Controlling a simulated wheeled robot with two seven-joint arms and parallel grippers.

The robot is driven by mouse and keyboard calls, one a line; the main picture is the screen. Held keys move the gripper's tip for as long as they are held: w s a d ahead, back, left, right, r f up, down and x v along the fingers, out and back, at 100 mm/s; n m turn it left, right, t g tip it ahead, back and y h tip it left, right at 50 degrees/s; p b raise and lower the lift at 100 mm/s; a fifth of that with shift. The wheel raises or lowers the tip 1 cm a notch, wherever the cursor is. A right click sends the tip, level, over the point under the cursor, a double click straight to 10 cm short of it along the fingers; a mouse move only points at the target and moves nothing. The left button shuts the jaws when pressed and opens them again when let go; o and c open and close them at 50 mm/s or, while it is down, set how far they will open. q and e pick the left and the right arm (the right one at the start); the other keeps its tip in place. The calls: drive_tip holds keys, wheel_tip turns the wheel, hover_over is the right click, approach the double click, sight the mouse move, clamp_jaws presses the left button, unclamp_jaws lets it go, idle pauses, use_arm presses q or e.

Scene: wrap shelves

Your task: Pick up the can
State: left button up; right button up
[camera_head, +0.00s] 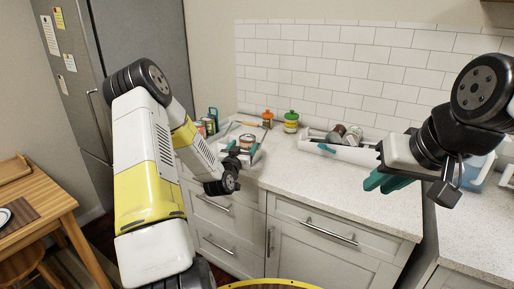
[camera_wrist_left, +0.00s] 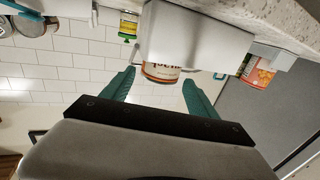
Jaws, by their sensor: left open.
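A can (camera_head: 246,140) with a white and red-brown label stands in a white tray (camera_head: 257,157) on the counter. In the left wrist view the can (camera_wrist_left: 161,72) appears upside down, partly hidden by the white tray wall (camera_wrist_left: 195,35). My left gripper (camera_head: 241,152) is at the tray's front side. Its teal fingers (camera_wrist_left: 160,90) are spread, with the can beyond and between them in that picture. I see no contact. My right gripper (camera_head: 388,182) hangs over the counter on the right, with nothing visible in it; its finger gap is unclear.
An orange-topped jar (camera_head: 267,118) and a green-topped jar (camera_head: 291,122) stand behind near the tiled wall. Another white tray (camera_head: 345,152) holds cans to the right. The counter's front middle (camera_head: 325,190) is clear.

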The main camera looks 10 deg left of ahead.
sight(248, 140)
use_arm(q)
drive_tip(key=w, duration=0.6)
drive_tip(key=shift+w+d+f, duration=0.1)
drive_tip(key=shift+w+f, duration=0.05)
drive_tip(key=shift+c, duration=0.5)
drive_tip(key=c, duration=1.3)
